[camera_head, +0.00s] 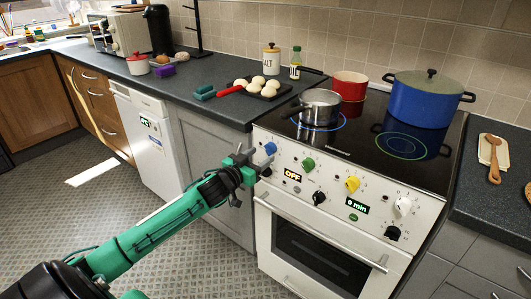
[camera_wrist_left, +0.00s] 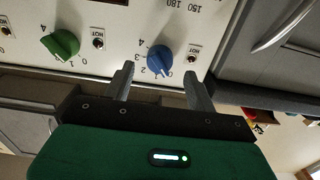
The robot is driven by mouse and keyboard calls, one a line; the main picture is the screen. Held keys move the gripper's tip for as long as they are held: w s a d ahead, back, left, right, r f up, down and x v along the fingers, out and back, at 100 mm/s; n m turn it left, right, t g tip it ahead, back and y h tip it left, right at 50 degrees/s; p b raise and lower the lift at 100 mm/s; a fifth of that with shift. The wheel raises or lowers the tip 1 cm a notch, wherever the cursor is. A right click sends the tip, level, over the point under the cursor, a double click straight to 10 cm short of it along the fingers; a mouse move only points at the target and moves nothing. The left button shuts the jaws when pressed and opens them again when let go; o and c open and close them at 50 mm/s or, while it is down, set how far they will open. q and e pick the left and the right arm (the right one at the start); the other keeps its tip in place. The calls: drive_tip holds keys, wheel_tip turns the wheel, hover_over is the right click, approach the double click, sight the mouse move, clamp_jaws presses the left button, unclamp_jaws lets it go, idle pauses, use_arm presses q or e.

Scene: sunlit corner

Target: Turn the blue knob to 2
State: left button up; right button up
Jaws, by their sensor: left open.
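The blue knob (camera_head: 270,148) is at the left end of the white stove's (camera_head: 335,215) front panel. It also shows in the left wrist view (camera_wrist_left: 159,60), with a number scale around it. A small pale mark shows at its lower edge there; I cannot tell its exact setting. My left gripper (camera_head: 254,160) is open in front of the panel. In the wrist view its two fingers (camera_wrist_left: 160,76) point at the knob, one to each side, with gaps between. Contact is not visible. My right gripper is not in view.
A green knob (camera_head: 308,164) neighbours the blue one; yellow (camera_head: 352,184), white and black knobs are further along. The oven handle (camera_head: 320,232) runs below. A steel pot (camera_head: 320,106) and a blue pot (camera_head: 426,98) stand on the hob.

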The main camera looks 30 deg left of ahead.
sight(269, 149)
use_arm(q)
drive_tip(key=shift+w+d, duration=0.15)
drive_tip(key=shift+w, duration=1.65)
drive_tip(key=c, duration=1)
